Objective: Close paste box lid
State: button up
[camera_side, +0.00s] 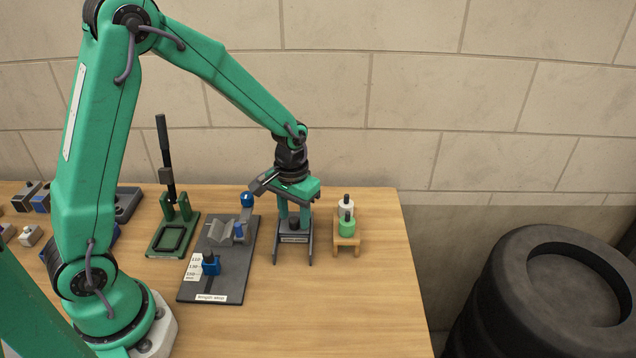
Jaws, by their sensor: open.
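A small dark box with a pale label (294,239) stands on the wooden table, and I take it to be the paste box. A black knob (294,224) shows at its top. The label is too small to read. My gripper (293,262) points down over this box, its jaws open, with one finger on each side of it. I cannot tell whether a finger touches the box. The gripper body hides part of the box's top and back, so I cannot tell how the lid sits.
Left of the box is a dark fixture plate (215,275) with blue clamps. Further left stands a green press (172,235) with a tall black lever. At right, a wooden stand (347,243) holds green and white bottles. The table's (370,310) front right is clear.

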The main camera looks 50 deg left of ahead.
aim_at(294, 217)
notch_tip(294, 217, up, 7)
jog(key=shift+r, duration=0.3)
dwell(0.5)
jog(key=shift+s+r, duration=0.15)
jog(key=shift+r, duration=0.25)
jog(key=s+r+m+t, duration=0.1)
jog(key=s+r+t, duration=0.1)
jog(key=s+r, duration=0.4)
jog(key=s+r+m+t, duration=0.1)
jog(key=s+r+t, duration=0.2)
jog(key=s+r, duration=0.3)
jog(key=shift+s+a+t, duration=0.3)
jog(key=shift+s, duration=2.2)
